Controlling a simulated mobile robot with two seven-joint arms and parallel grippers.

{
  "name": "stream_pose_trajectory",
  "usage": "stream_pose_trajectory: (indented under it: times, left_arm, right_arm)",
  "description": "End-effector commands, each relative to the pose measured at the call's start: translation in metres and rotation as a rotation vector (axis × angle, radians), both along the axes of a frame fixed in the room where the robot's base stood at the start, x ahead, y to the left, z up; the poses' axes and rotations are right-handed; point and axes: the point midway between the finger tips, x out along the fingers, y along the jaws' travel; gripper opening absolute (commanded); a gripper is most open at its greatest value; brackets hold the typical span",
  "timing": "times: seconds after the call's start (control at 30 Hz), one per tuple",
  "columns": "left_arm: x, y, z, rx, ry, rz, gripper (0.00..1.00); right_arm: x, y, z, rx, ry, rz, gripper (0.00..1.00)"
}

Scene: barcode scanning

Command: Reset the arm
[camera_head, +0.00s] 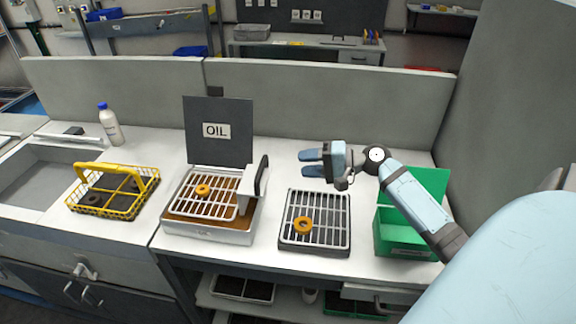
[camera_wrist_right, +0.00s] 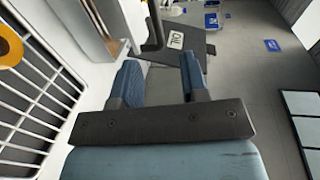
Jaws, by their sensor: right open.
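My right gripper (camera_head: 312,163) is held above the counter, behind the dark grill tray (camera_head: 316,247). Its blue fingers are apart with nothing between them, and they point left in the head view. In the right wrist view the two fingers (camera_wrist_right: 160,82) also show apart and empty. An orange ring (camera_head: 303,225) lies on the grill tray. Another orange ring (camera_head: 203,190) lies on the rack of the oil tray (camera_head: 208,236). My left gripper is in neither view.
A green box (camera_head: 400,240) sits at the right. A yellow basket (camera_head: 118,205) and a white bottle (camera_head: 111,126) are at the left. A grey partition (camera_head: 330,105) runs behind.

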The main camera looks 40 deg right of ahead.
Motion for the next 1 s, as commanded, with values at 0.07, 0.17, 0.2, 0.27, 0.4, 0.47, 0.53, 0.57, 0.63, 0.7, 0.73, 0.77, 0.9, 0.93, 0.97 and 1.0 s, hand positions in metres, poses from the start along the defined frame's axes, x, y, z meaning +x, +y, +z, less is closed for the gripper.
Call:
stream_pose_trajectory:
  times: [0.07, 0.17, 0.2, 0.27, 0.4, 0.47, 0.53, 0.57, 0.63, 0.7, 0.73, 0.77, 0.9, 0.93, 0.97, 1.0]
  left_arm:
    - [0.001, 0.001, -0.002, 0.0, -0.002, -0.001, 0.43]
    - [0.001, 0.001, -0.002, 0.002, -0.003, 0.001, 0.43]
    - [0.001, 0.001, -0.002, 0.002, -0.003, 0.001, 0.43]
    - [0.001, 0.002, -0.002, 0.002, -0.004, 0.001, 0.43]
    - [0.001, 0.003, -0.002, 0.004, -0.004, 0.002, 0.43]
    - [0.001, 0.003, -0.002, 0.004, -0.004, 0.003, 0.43]
    - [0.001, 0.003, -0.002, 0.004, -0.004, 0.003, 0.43]
    - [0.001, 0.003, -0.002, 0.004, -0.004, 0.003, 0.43]
    - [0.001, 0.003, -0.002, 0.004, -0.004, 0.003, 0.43]
    - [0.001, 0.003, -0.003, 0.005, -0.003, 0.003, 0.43]
    - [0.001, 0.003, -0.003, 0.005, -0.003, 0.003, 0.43]
    - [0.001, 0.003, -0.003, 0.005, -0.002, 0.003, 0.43]
    - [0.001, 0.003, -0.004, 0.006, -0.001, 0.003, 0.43]
    - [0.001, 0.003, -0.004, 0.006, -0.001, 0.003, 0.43]
    - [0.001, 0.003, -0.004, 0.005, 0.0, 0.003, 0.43]
    - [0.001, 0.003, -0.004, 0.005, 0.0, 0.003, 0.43]
  right_arm:
    - [-0.006, -0.005, 0.0, -0.001, 0.0, 0.0, 0.41]
    - [-0.01, -0.008, 0.003, -0.001, -0.001, 0.0, 0.41]
    - [-0.011, -0.009, 0.003, 0.0, -0.001, 0.0, 0.41]
    - [-0.011, -0.009, 0.003, 0.0, -0.001, 0.0, 0.41]
    - [-0.011, -0.009, 0.004, 0.0, -0.001, 0.0, 0.41]
    - [-0.011, -0.009, 0.004, 0.0, -0.001, 0.0, 0.41]
    - [-0.011, -0.009, 0.004, -0.001, -0.001, 0.0, 0.41]
    - [-0.011, -0.009, 0.004, -0.001, -0.001, 0.0, 0.41]
    - [-0.011, -0.009, 0.003, -0.001, -0.001, 0.0, 0.41]
    - [-0.011, -0.009, 0.003, -0.001, -0.001, 0.0, 0.41]
    - [-0.011, -0.009, 0.003, -0.001, -0.001, 0.0, 0.41]
    - [-0.011, -0.009, 0.003, -0.001, -0.001, 0.0, 0.41]
    - [-0.019, 0.008, -0.013, -0.068, 0.016, 0.032, 0.41]
    - [-0.024, 0.016, -0.021, -0.103, 0.023, 0.05, 0.41]
    - [-0.029, 0.026, -0.03, -0.145, 0.03, 0.07, 0.41]
    - [-0.039, 0.042, -0.044, -0.217, 0.043, 0.106, 0.41]
